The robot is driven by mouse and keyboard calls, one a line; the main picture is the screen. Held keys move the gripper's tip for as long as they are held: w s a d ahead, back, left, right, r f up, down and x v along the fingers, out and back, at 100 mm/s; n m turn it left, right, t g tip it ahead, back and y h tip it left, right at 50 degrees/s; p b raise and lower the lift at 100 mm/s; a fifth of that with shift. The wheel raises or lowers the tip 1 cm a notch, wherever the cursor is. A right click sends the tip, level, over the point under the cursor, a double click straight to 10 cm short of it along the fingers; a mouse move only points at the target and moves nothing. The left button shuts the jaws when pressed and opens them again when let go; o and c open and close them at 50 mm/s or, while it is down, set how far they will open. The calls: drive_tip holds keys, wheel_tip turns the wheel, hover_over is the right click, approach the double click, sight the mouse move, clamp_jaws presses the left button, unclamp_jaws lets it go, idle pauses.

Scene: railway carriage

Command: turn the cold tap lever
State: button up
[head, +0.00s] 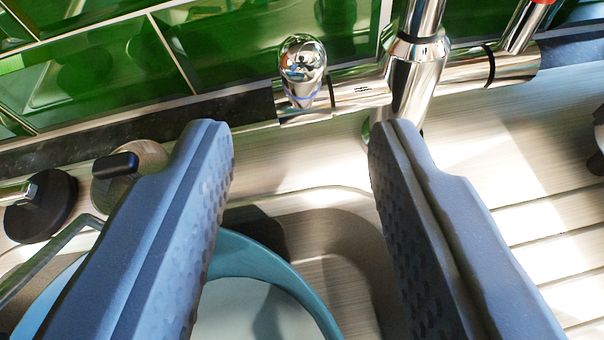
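The cold tap lever (302,62) is a polished chrome knob-ended lever with a blue ring at its base. It is at the left end of the chrome mixer tap (412,75), in front of the tiled wall, and looks nearly end-on to me. My gripper (300,132) is open and empty. Its two grey-blue fingers reach up from the bottom of the picture, one on each side. The lever shows beyond the fingertips, between them in the picture and apart from both. The hot lever (525,25), with a red mark, is at the top right, partly cut off.
A teal bowl (275,265) stands in the metal sink (345,235) below my fingers. A black knob (40,207) and a round metal fitting with a black handle (118,166) are at left. The green tiled wall (100,75) closes the back. A ribbed drainer (550,215) is at right.

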drive_tip(key=shift+v, duration=2.15)
